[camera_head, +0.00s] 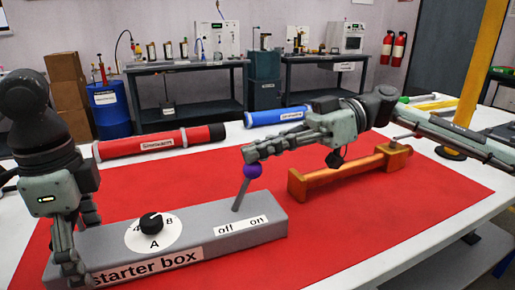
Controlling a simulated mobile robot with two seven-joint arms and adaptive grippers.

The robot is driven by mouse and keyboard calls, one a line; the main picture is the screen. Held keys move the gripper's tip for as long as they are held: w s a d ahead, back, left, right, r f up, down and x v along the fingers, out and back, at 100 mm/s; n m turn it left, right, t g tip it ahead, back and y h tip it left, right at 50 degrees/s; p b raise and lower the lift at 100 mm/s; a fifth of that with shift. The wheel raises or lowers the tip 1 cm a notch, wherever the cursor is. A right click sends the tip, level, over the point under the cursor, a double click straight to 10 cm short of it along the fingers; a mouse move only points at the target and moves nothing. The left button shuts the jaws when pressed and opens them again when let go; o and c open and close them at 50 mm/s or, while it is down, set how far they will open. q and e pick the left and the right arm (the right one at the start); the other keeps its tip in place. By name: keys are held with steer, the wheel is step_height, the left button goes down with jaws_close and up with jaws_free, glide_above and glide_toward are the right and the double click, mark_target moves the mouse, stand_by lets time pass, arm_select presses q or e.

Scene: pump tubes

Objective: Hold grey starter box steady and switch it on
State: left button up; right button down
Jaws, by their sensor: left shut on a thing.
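The grey starter box (190,228) lies on the red mat, with a dial marked A on its top and a "starter box" label on its front. My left gripper (68,268) points down and is shut on the box's left end. A thin lever (242,193) with a purple knob (252,170) rises near the box's right end, behind the "off" and "on" labels (241,226). The lever's top leans to the right, towards the "on" side. My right gripper (248,154) is just above the purple knob, fingers pointing left. Its finger gap and any contact are unclear.
An orange bar-shaped part (345,172) lies on the red mat (365,225) under my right arm. A red tube (160,142) and a blue tube (280,116) lie along the table's back. A yellow post (480,70) stands at right. The mat's front right is clear.

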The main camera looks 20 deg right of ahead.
arm_select(q)
steer(key=shift+w+a, duration=0.1)
steer(key=shift+a, duration=0.05)
arm_select(e)
steer(key=r, duration=0.1)
steer(key=a+r, duration=0.2)
steer(key=shift+w+r, duration=0.3)
steer(key=shift+w, duration=0.1)
steer(key=w+v, duration=0.1)
steer(key=v, duration=0.9)
steer(key=shift+s+f, duration=0.25)
steer(key=shift+s, duration=0.25)
steer(key=shift+d, duration=0.1)
arm_select(q)
steer(key=o, duration=1.6)
steer(key=shift+r, duration=0.1)
